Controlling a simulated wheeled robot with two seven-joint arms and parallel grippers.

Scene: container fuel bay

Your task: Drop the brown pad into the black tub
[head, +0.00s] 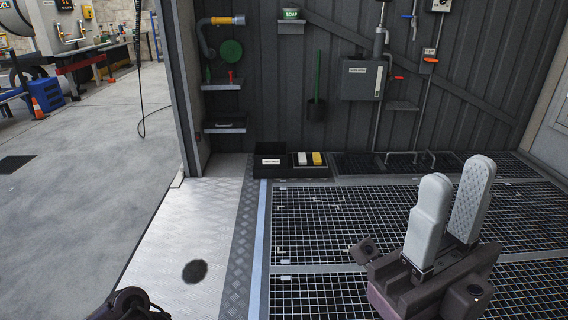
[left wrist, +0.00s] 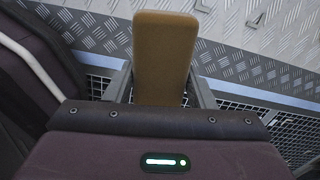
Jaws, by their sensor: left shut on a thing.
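The brown pad (left wrist: 164,50) shows in the left wrist view, upright between the fingers of my left gripper (left wrist: 161,88), which is shut on it. The pad's lower end is hidden behind the gripper body. In the head view only a dark part of my left arm shows at the bottom left edge; the pad is not visible there. The black tub (head: 272,171) stands on the floor by the back wall in the head view, with a white label on its front. My right gripper (head: 452,192) is open and empty at the lower right, its pale fingers pointing up.
A low dark tray with a white block (head: 302,159) and a yellow block (head: 317,159) sits right of the tub. Metal grating (head: 330,215) covers the floor on the right. A bright tread plate (head: 180,230) with a dark round patch (head: 195,271) lies left.

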